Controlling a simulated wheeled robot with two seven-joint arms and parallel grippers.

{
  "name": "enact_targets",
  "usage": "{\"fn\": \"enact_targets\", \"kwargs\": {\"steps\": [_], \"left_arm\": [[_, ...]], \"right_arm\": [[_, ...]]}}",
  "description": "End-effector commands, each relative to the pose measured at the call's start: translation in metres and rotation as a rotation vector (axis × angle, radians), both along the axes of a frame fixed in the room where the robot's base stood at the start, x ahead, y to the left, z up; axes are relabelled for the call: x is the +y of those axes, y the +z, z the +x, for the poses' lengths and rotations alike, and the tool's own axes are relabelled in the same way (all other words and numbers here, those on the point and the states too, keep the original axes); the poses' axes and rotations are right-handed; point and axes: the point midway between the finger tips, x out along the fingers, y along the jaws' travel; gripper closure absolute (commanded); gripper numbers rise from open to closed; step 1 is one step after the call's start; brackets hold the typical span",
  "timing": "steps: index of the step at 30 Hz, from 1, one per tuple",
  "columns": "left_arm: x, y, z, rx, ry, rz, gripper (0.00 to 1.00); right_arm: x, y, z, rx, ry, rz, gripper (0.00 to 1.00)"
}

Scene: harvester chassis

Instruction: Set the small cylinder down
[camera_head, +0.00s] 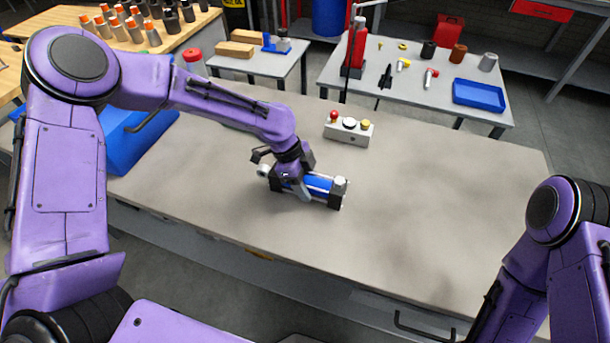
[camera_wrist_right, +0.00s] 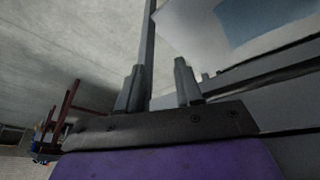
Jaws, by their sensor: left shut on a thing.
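The small cylinder (camera_head: 320,184) has a blue body with dark end blocks and pale metal ends. It lies level, lengthwise across the middle of the grey workbench (camera_head: 440,215) in the head view. My left gripper (camera_head: 303,190) reaches down onto it from above and is shut around the blue body, hiding part of it. The cylinder is at or very near the bench top; I cannot tell whether it touches. My right gripper (camera_wrist_right: 158,68) shows in the right wrist view with its two fingers apart and nothing between them. It is outside the head view.
A blue case (camera_head: 135,138) sits at the bench's left end. The bench's right half is clear. Behind are a table with a blue tray (camera_head: 479,95) and several small parts.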

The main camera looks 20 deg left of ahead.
Motion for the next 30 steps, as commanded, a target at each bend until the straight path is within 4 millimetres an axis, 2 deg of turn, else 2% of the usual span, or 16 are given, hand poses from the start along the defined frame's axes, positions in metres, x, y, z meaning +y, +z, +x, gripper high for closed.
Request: {"fn": "enact_targets", "kwargs": {"steps": [7, 8, 9, 10, 17, 21, 23, 30], "left_arm": [[-0.001, 0.000, 0.001, -0.004, 0.001, -0.002, 1.00], [0.000, -0.002, 0.000, 0.001, 0.000, 0.000, 0.42], [0.000, -0.002, 0.000, 0.001, 0.000, 0.000, 0.29], [0.000, -0.002, 0.000, 0.001, 0.000, 0.000, 0.23], [0.000, -0.002, 0.000, 0.001, 0.000, 0.000, 0.23], [0.003, 0.006, 0.000, -0.001, 0.000, 0.000, 0.23], [0.007, 0.016, 0.001, -0.003, 0.002, -0.001, 0.23], [0.030, 0.074, 0.002, -0.005, 0.002, -0.001, 0.23]], "right_arm": [[0.000, -0.001, 0.000, 0.000, 0.000, 0.000, 0.64], [0.000, -0.002, 0.000, 0.000, 0.000, 0.000, 0.64], [0.000, -0.001, 0.000, 0.000, 0.000, 0.000, 0.64], [0.000, -0.001, 0.000, 0.000, 0.000, 0.000, 0.64], [0.000, -0.001, 0.000, 0.000, 0.000, 0.000, 0.64], [0.000, -0.002, 0.000, 0.000, 0.000, 0.000, 0.64], [0.000, -0.003, 0.000, 0.000, 0.000, 0.000, 0.64], [0.000, -0.008, 0.000, 0.000, 0.000, 0.000, 0.64]]}}
